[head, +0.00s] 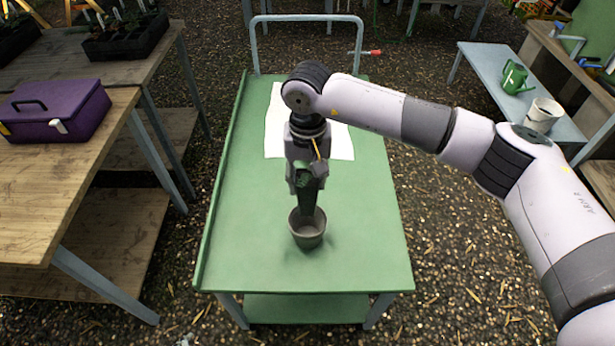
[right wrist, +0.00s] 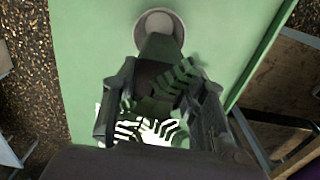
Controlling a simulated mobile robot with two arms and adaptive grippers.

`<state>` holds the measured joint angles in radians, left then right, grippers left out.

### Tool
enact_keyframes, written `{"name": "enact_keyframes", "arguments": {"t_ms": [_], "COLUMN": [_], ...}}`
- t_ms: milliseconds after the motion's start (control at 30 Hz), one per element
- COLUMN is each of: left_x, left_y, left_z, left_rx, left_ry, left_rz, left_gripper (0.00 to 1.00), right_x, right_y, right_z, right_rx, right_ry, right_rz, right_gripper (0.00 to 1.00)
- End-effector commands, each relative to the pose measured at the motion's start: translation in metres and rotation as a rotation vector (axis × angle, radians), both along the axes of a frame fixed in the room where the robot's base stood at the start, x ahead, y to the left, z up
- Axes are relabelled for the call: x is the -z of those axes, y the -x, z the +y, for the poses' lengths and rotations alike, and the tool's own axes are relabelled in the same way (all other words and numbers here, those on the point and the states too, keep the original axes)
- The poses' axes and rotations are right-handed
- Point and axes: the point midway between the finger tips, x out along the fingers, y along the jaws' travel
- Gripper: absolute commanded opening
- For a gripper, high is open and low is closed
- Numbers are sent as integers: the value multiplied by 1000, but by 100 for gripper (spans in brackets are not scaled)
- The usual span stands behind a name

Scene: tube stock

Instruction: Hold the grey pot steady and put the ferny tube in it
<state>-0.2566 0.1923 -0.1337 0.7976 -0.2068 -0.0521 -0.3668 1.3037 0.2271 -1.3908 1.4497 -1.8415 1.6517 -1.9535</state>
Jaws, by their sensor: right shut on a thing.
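The grey pot (head: 307,232) stands upright on the green cart near its front edge. In the right wrist view the pot (right wrist: 160,22) shows at the top, partly hidden by the tube. My right gripper (head: 307,184) is shut on the dark ferny tube (head: 308,198) and holds it upright over the pot. The tube's lower end is at the pot's mouth; I cannot tell whether it is inside the rim. In the right wrist view the tube (right wrist: 160,48) with its green fronds sits between the fingers. My left gripper is not in view.
The green cart top (head: 250,230) is clear around the pot. A white sheet (head: 340,142) lies on its far part. A purple toolbox (head: 57,108) is on the wooden bench at left. A watering can (head: 514,77) and a white bucket (head: 542,114) stand on a table at right.

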Motion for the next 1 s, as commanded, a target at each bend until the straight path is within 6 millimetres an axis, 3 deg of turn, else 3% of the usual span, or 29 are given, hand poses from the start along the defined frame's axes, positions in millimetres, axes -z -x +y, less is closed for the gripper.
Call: {"name": "enact_keyframes", "arguments": {"t_ms": [33,100,300,433,567,767,1000], "left_x": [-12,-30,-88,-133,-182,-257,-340], "left_y": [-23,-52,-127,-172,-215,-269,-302], "left_z": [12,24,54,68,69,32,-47], "left_rx": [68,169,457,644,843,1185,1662], "left_ry": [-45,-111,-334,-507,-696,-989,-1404], "left_rz": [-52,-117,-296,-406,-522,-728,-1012], "left_gripper": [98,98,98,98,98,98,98], "right_x": [0,0,0,0,0,0,0], "right_y": [0,0,0,0,0,0,0], "right_z": [0,0,0,0,0,0,0], "right_rx": [0,0,0,0,0,0,0], "right_ry": [0,0,0,0,0,0,0], "right_rz": [0,0,0,0,0,0,0], "right_gripper": [0,0,0,0,0,0,0]}}
